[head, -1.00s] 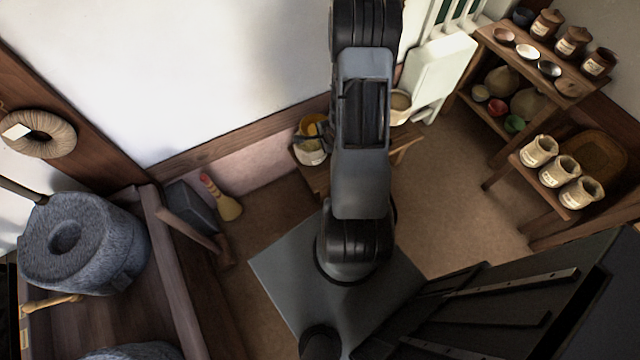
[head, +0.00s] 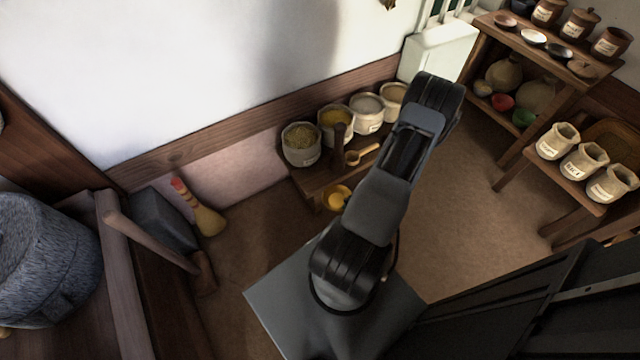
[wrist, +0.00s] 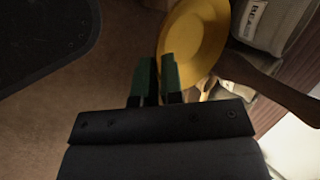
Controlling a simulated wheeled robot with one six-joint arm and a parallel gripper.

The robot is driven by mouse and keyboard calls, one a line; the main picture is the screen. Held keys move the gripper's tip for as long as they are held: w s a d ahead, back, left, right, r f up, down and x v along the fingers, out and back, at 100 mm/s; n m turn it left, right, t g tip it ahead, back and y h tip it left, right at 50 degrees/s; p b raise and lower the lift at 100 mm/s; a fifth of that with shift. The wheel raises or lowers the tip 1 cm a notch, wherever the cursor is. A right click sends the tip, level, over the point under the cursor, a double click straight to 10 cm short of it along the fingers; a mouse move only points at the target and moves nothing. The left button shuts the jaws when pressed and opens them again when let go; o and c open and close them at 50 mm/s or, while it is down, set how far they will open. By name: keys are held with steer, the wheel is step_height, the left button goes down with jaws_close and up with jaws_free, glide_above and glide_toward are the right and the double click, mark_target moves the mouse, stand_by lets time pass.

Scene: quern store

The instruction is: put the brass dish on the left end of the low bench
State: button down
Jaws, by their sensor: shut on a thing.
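The brass dish (head: 337,197) is a shallow yellow round dish, partly hidden by my arm in the head view. It appears at the front edge of the low bench (head: 312,178); I cannot tell its height. In the wrist view the dish (wrist: 203,38) is tilted, its rim at the green fingertips of my gripper (wrist: 158,77). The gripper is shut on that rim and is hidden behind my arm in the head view. The bench's left end has a sack of greenish stuff (head: 301,146) at the back and a bare strip in front.
More open sacks (head: 367,112) line the bench's back. A wooden scoop (head: 362,154) and a dark upright piece (head: 341,142) stand or lie before them. A shelf (head: 530,60) and a stand with pots (head: 585,160) are at right. A brush (head: 198,210) leans at left.

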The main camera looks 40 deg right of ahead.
steer(key=b, duration=0.3)
glide_above(319, 184)
steer(key=s, duration=0.3)
steer(key=shift+w+d+f+b, duration=0.1)
steer(key=shift+w+f+b, duration=0.1)
steer(key=shift+f+b, duration=1.2)
steer(key=shift+w+d+f+b, duration=0.15)
steer(key=shift+f+b, duration=0.3)
steer(key=shift+f, duration=1.7)
steer(key=shift+w+f, duration=0.1)
steer(key=c, duration=1.3)
jaws_free()
steer(key=shift+o, duration=0.2)
